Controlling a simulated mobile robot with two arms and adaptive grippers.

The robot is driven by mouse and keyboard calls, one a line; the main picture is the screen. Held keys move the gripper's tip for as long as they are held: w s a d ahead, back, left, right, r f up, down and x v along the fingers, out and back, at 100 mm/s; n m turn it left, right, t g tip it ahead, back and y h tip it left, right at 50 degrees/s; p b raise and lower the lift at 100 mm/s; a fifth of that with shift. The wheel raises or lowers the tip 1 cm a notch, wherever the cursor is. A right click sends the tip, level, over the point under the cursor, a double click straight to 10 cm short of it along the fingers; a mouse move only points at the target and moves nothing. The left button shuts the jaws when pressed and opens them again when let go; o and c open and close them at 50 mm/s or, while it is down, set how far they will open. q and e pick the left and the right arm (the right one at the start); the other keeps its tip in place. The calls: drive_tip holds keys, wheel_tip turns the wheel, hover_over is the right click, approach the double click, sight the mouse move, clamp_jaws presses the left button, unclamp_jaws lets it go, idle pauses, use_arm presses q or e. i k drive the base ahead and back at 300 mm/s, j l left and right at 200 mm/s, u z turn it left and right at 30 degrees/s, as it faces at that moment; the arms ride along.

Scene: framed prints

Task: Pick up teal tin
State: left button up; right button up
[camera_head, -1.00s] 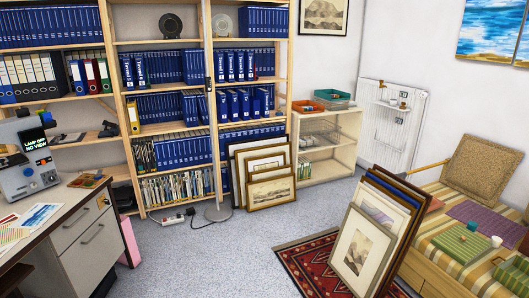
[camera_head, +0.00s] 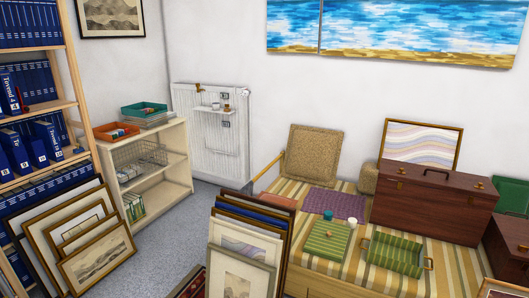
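A small teal object, which looks like the teal tin (camera_head: 328,215), is at the far edge of a green striped box (camera_head: 327,239) on the striped daybed. I cannot tell whether it rests on the box or just behind it. A small white cup-like object (camera_head: 350,224) is to its right. A teal tray (camera_head: 144,110) also shows on top of the low shelf at the back left. Neither of my grippers is in view.
Framed prints (camera_head: 243,250) lean in front of the daybed (camera_head: 375,282). More frames (camera_head: 95,262) lean by the bookcase at left. A green striped tray (camera_head: 395,254) and a brown case (camera_head: 432,207) are on the daybed's right. Grey floor shows between the frame stacks.

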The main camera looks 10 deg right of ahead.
sight(328, 214)
drive_tip(key=i+l+z, duration=0.2)
drive_tip(key=z, duration=0.2)
drive_tip(key=i+l+z, duration=0.1)
drive_tip(key=i+z, duration=0.7)
drive_tip(key=i+j+z, duration=0.1)
drive_tip(key=i+z, duration=0.25)
drive_tip(key=k, duration=0.05)
